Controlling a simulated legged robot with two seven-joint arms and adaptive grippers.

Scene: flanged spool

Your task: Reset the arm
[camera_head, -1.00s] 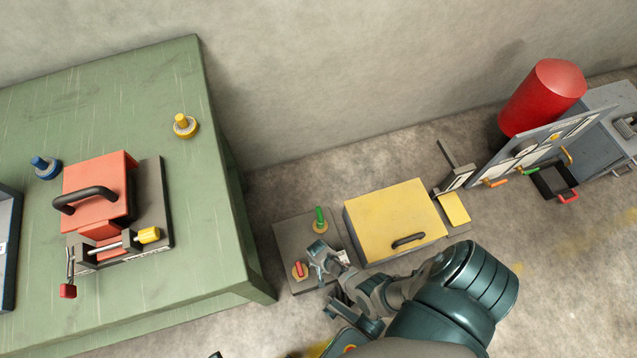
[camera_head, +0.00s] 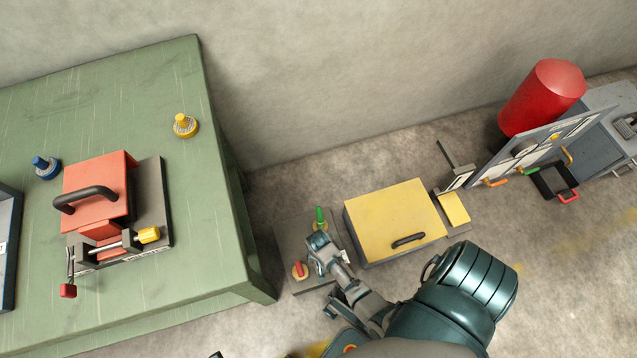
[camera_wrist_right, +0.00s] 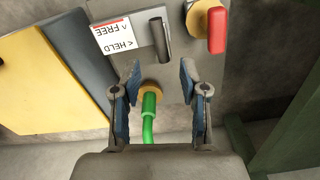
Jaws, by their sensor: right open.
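My right gripper (camera_wrist_right: 158,90) is open. In the right wrist view its two blue-padded fingers stand on either side of a green handle (camera_wrist_right: 148,118) with a round yellow base. Nothing shows clamped between them. In the head view my right gripper (camera_head: 316,246) is over the grey panel (camera_head: 288,232), just below the green handle (camera_head: 319,214) and above the red handle (camera_head: 299,270). The red handle (camera_wrist_right: 217,30) and a dark grey lever (camera_wrist_right: 160,40) beside a HELD/FREE label (camera_wrist_right: 115,36) also show in the wrist view. My left gripper is not in view.
A yellow box (camera_head: 390,215) with a black handle stands right of the panel. A green table (camera_head: 215,215) at left carries a red block (camera_head: 96,190) in a clamp and blue and yellow knobs. A red cylinder (camera_head: 545,95) stands at the far right.

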